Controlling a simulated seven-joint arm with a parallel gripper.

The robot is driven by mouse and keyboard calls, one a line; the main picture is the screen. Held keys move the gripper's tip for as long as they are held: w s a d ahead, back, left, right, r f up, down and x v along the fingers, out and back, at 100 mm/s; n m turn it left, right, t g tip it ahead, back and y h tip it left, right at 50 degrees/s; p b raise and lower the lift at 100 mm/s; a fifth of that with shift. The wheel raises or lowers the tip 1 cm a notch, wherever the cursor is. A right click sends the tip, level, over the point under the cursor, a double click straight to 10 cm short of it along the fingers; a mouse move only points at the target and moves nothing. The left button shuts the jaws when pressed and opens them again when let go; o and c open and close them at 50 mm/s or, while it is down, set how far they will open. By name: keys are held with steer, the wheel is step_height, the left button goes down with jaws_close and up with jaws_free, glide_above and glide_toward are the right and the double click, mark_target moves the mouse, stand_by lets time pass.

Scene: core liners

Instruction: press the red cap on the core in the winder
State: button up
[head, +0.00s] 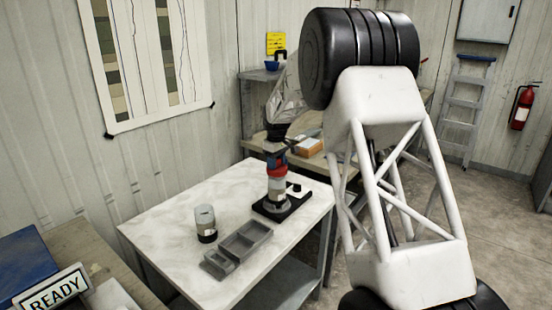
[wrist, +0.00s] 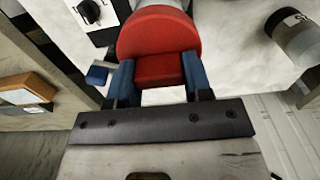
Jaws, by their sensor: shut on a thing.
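The red cap (wrist: 160,40) fills the top middle of the wrist view, with my gripper's (wrist: 158,82) two blue fingers on either side of its near part. My gripper is shut on the red cap. In the head view the red cap (head: 275,171) is at the top of the pale core (head: 276,188), which stands upright in the black winder (head: 284,207) on the white table. My gripper (head: 275,160) is above it there. I cannot tell whether the cap is fully seated on the core.
A grey tray (head: 245,240) with compartments and a clear container with a dark base (head: 205,223) stand on the white table (head: 160,220). The winder has a black knob (wrist: 88,11). A small blue block (wrist: 97,75) lies near the table edge. The table's left side is clear.

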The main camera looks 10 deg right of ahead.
steer(key=shift+f, duration=0.7)
steer(key=shift+f, duration=1.2)
stand_by(1.9)
steer(key=o, duration=1.4)
steer(key=shift+r, duration=0.2)
steer(key=shift+r, duration=3.3)
